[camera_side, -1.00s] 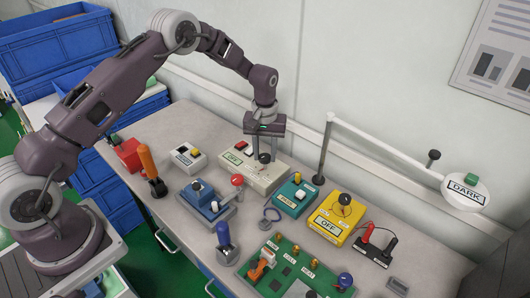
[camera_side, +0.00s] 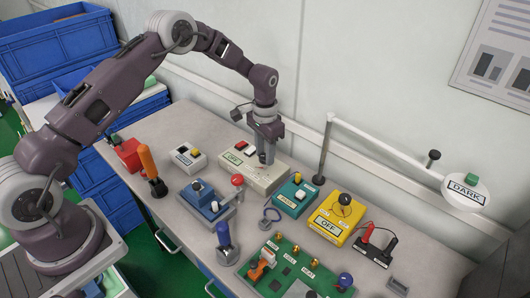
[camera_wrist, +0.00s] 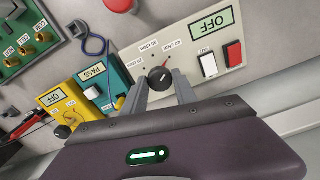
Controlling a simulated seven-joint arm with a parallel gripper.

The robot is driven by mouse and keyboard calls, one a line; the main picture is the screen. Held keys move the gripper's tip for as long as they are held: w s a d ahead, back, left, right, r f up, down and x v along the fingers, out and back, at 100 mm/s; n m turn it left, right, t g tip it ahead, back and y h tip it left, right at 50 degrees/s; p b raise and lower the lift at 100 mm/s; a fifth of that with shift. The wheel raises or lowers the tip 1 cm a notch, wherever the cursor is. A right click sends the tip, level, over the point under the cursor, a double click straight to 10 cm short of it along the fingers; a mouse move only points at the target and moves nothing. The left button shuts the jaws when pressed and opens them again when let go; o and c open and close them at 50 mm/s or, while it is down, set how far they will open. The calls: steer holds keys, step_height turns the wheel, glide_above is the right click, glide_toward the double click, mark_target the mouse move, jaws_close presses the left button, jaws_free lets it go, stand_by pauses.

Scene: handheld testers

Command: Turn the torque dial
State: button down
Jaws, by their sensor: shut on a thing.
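The torque dial is a black knob (camera_wrist: 160,78) on a cream tester box (camera_wrist: 190,48) with small cNm labels around it. My gripper (camera_wrist: 160,84) is shut on the knob, one finger on each side of it, in the wrist view. The side view shows the gripper (camera_side: 267,157) pointing down onto the right part of the cream box (camera_side: 252,177); there the fingers hide most of the knob. The box's display reads OFF. A white switch (camera_wrist: 208,65) and a red switch (camera_wrist: 233,54) sit beside the dial.
A teal tester (camera_side: 295,196) and a yellow tester (camera_side: 338,219) stand to the right. A lamp arm (camera_side: 390,150) reaches over the bench from a post on the right.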

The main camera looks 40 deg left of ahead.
steer(key=shift+m, duration=0.4)
steer(key=c, duration=1)
jaws_free()
steer(key=shift+o, duration=0.2)
step_height(320, 180, up, 7)
steer(key=shift+r, duration=0.1)
